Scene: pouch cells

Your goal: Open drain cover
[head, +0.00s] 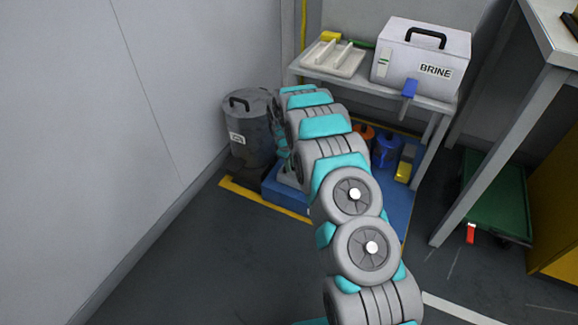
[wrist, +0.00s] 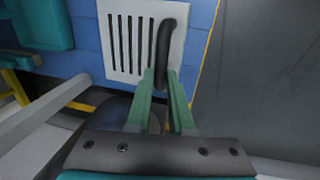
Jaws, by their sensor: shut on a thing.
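The drain cover (wrist: 142,62) is a light grey slotted plate on a blue surface, at the top middle of the wrist view. A black curved handle (wrist: 166,38) runs along its right side. My gripper (wrist: 162,82) has its two green fingers on either side of the handle's near end and is shut on it. In the head view my own arm hides most of the gripper and the cover.
A grey lidded bin (head: 250,130) stands left of my arm. A bench (head: 425,102) carries a white BRINE box (head: 420,58) and a ribbed tray (head: 334,58). Blue flooring with yellow edging lies below. A table leg (head: 495,155) stands at right; the left floor is clear.

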